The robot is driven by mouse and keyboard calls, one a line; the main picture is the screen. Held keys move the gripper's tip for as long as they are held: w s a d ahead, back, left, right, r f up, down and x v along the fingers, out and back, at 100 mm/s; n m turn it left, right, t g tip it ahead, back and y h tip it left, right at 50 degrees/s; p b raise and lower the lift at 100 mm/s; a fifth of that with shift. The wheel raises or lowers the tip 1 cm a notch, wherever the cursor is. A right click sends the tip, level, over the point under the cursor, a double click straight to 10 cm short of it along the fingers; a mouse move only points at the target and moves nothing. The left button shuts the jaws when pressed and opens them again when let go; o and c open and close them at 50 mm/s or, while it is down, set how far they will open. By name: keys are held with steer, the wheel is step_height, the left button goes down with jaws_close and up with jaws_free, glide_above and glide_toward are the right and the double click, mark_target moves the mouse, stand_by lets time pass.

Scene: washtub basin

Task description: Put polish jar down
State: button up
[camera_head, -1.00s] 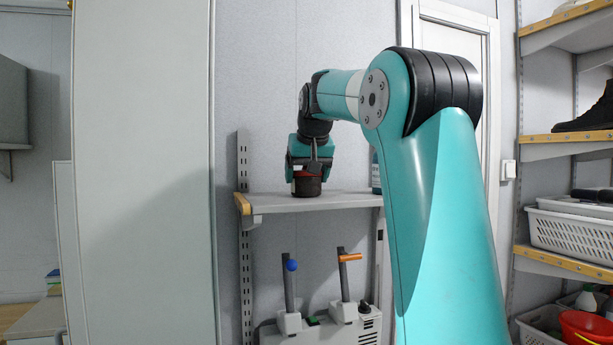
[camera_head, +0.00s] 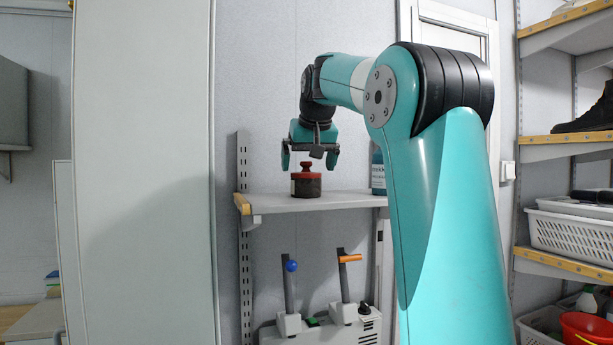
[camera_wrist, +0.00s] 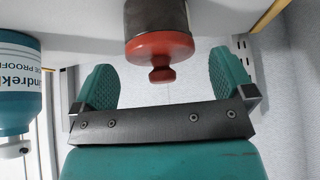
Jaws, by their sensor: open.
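The polish jar (camera_head: 306,187) is dark brown with a red knobbed lid. It stands upright on the grey wall shelf (camera_head: 335,201), near the shelf's left end. My gripper (camera_head: 310,160) is open and empty just above the jar, with its fingers apart on either side and clear of the lid knob. In the wrist view the jar (camera_wrist: 157,18) shows upside down, with its red lid (camera_wrist: 160,48) beyond and between the two spread teal finger pads of my gripper (camera_wrist: 160,87).
A blue bottle with a white label (camera_head: 378,172) stands on the shelf to the right of the jar; it also shows in the wrist view (camera_wrist: 18,85). A grey unit with two levers (camera_head: 325,332) is below the shelf. A tall pale panel (camera_head: 143,180) stands at left.

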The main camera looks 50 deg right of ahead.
steer(key=v, duration=0.8)
steer(key=shift+r+p, duration=0.2)
steer(key=shift+p, duration=0.2)
steer(key=shift+a, duration=0.1)
